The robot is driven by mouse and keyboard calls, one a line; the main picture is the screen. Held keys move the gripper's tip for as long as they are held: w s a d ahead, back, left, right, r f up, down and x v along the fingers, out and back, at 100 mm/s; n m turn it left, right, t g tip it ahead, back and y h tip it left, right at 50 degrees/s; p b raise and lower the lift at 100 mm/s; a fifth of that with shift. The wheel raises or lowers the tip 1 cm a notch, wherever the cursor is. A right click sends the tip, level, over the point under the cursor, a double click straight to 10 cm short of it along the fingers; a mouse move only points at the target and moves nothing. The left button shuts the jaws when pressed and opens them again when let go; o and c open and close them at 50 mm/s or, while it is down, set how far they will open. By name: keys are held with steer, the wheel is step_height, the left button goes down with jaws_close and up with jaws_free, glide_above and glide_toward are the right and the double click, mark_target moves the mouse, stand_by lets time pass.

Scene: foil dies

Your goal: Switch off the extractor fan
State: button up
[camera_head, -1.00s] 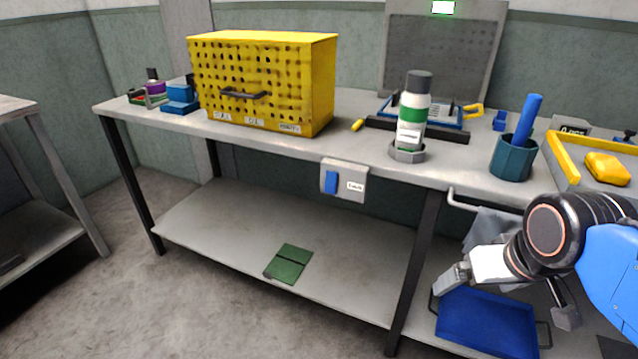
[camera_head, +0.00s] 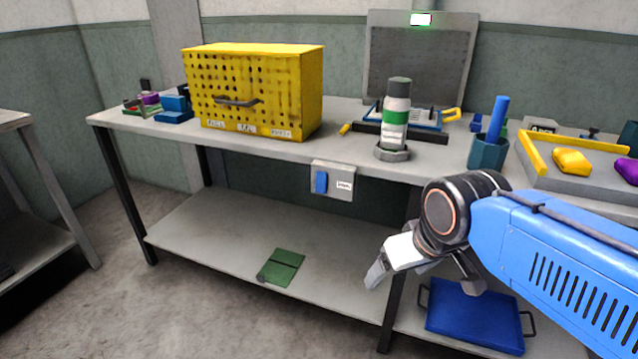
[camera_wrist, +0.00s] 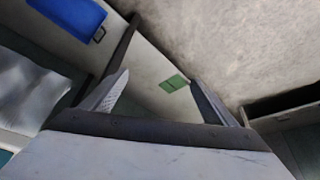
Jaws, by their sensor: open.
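A light grey switch box (camera_head: 334,180) hangs on the front edge of the workbench. It bears a blue rocker (camera_head: 321,181) on its left and a small white label whose text I cannot read. A grey perforated panel (camera_head: 415,60), perhaps the extractor, stands at the back of the bench with a lit green lamp (camera_head: 421,19) on top. My gripper (camera_head: 377,275) is to the right of and below the switch box, apart from it, pointing down and left. In the wrist view my gripper (camera_wrist: 158,82) is open with nothing between its fingers.
On the bench stand a yellow perforated cabinet (camera_head: 255,95), a green-banded bottle (camera_head: 396,115) and a teal cup (camera_head: 487,150). A green folded item (camera_head: 281,267) lies on the lower shelf, and a blue tray (camera_head: 475,318) is below my arm. The space before the switch is clear.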

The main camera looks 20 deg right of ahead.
steer(key=shift+w+r, duration=0.15)
steer(key=shift+r, duration=0.05)
steer(key=c, duration=0.5)
steer(key=w+r+n, duration=0.1)
steer(key=r+n, duration=0.1)
steer(key=w+n, duration=0.1)
steer(key=shift+w+a+r+n+g, duration=0.3)
steer(key=shift+w+r, duration=0.05)
steer(key=shift+r, duration=0.05)
jaws_close()
steer(key=w+a+r+n+g, duration=0.1)
steer(key=w+a+r+n, duration=0.2)
steer(key=w+n, duration=0.4)
steer(key=w+a+r+n+g, duration=0.1)
steer(key=w+a+r+n, duration=0.2)
steer(key=w+r+n, duration=0.2)
steer(key=w+a+r+n+g, duration=0.1)
steer(key=w+a+r+n, duration=0.2)
steer(key=w+n, duration=0.7)
step_height(320, 180, up, 2)
steer(key=n, duration=0.2)
steer(key=shift+w+a+n+g, duration=0.3)
steer(key=shift+a+n+g, duration=0.1)
